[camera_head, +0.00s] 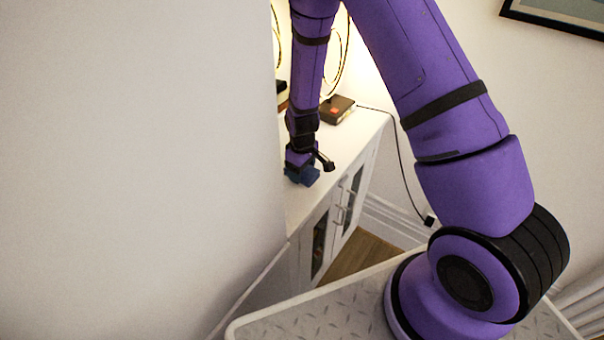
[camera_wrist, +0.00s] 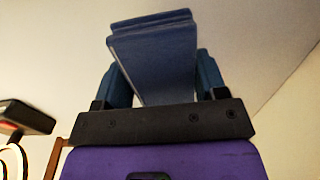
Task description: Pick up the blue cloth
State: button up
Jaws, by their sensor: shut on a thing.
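The blue cloth (camera_wrist: 155,60) looks like a thick folded block in the wrist view. It sits between the two dark blue fingers of my gripper (camera_wrist: 160,76), which is shut on it. In the head view, my gripper (camera_head: 301,167) points down at the white cabinet top (camera_head: 345,150), near its front edge. The cloth (camera_head: 307,177) shows there as a small blue patch below the gripper, partly hidden by it. I cannot tell whether the cloth touches the cabinet top or is just above it.
A dark box with an orange mark (camera_head: 337,109) lies farther back on the cabinet, with a cable running from it. A large pale wall (camera_head: 140,170) blocks the left side. Glass-fronted doors with handles (camera_head: 343,205) face right. A framed picture (camera_head: 560,14) hangs at upper right.

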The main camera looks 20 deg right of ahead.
jog(key=shift+r, duration=0.75)
jog(key=s+r, duration=0.1)
jog(key=s, duration=1.5)
jog(key=w+m, duration=0.1)
jog(key=w, duration=0.2)
jog(key=w+d+m, duration=0.1)
jog(key=w, duration=0.2)
jog(key=w+d+m, duration=0.1)
jog(key=w, duration=0.2)
jog(key=shift+w+d+r, duration=0.1)
jog(key=shift+w, duration=0.3)
jog(key=w+d+m, duration=0.1)
jog(key=w, duration=0.2)
jog(key=w+d+r+m, duration=0.1)
jog(key=w+d, duration=0.1)
jog(key=w, duration=0.2)
jog(key=w+d+m, duration=0.1)
jog(key=w, duration=0.2)
jog(key=shift+w+d+r+m, duration=0.25)
jog(key=shift+d+r+m, duration=0.15)
jog(key=shift+s+a, duration=0.1)
